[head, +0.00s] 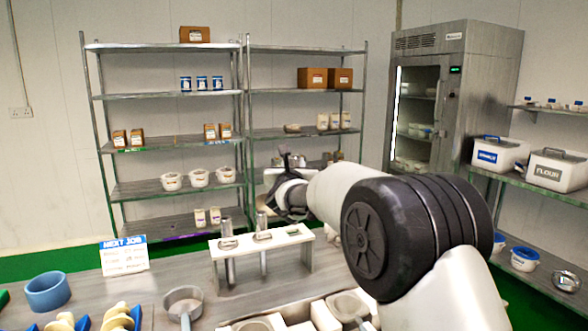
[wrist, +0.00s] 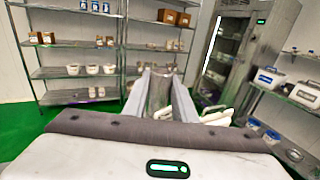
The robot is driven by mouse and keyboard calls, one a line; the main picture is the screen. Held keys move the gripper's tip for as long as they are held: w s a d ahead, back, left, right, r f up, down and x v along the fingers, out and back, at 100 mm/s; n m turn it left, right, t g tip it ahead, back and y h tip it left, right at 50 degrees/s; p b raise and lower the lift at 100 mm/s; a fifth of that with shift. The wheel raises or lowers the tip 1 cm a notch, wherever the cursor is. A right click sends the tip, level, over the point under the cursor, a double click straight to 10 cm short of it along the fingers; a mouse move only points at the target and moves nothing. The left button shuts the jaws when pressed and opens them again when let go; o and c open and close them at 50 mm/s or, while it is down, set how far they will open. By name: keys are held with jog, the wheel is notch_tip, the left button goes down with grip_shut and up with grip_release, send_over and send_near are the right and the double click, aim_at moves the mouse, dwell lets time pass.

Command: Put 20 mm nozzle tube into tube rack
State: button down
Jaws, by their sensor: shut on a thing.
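My gripper (head: 284,192) is above and behind the right part of the white tube rack (head: 300,240), partly hidden by my own arm. In the wrist view the fingers (wrist: 160,98) are shut on a grey metal nozzle tube (wrist: 160,88). Its size marking cannot be read, and its lower part is hidden. The rack stands on the bench and has holes along its top. One metal tube (head: 230,270) sits in its left hole and another (head: 263,264) in its middle hole. The right hole (head: 293,231) shows a ring and no tube standing up.
A "NEXT JOB" sign (head: 124,256), a blue ring (head: 47,292) and a grey pan (head: 183,302) are on the bench left of the rack. A tray of parts (head: 300,312) lies in front. Shelves (head: 180,140) and a steel cabinet (head: 455,90) stand behind.

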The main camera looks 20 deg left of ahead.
dwell(0.4)
jog(key=b, duration=0.7)
send_over(294, 224)
jog(key=shift+w+f, duration=0.15)
jog(key=shift+f, duration=1.25)
jog(key=shift+w+f, duration=0.15)
jog(key=shift+f, duration=1.25)
notch_tip(294, 224, down, 3)
jog(key=b, duration=0.3)
jog(key=shift+f+b, duration=0.75)
jog(key=shift+f, duration=2.35)
